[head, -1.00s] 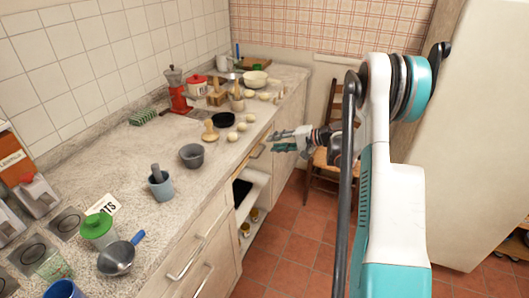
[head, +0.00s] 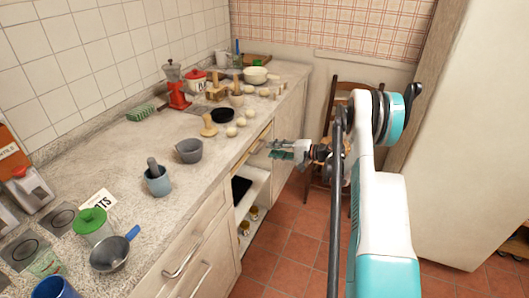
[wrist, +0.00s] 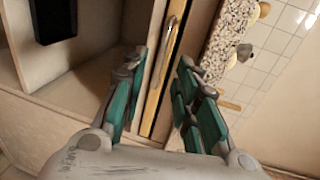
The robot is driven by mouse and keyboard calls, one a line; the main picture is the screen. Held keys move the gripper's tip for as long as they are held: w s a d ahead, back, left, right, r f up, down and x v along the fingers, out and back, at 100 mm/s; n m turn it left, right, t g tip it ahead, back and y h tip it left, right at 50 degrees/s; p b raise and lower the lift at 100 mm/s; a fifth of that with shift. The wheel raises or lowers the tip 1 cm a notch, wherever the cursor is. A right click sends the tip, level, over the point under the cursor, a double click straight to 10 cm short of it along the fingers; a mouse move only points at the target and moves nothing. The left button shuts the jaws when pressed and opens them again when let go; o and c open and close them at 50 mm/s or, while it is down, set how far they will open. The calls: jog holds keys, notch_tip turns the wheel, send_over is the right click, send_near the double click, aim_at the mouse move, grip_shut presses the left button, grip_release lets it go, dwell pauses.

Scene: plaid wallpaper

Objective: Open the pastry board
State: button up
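The pastry board is a narrow pale wooden edge (wrist: 153,98) under the countertop in the wrist view, with a slim metal handle (wrist: 171,45) along its front. In the head view its wooden edge (head: 265,134) shows beneath the counter, left of my gripper. My gripper (wrist: 164,82) is open, with one teal-padded finger on each side of the handle in the picture. Nothing shows clasped between the fingers, and I cannot tell whether either touches the handle. In the head view my gripper (head: 270,149) is in front of the cabinet, partly covering the handle area.
Below is an open cabinet space (head: 250,190) with a dark item and jars. The stone countertop (head: 130,195) carries a mortar, bowls, a red grinder and several pale round pieces. A wooden chair (head: 330,105) stands behind my arm. Tiled floor (head: 290,225) is clear in front.

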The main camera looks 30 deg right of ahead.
jog(key=b+x, duration=0.1)
jog(key=x, duration=0.4)
jog(key=shift+w, duration=0.1)
grip_shut()
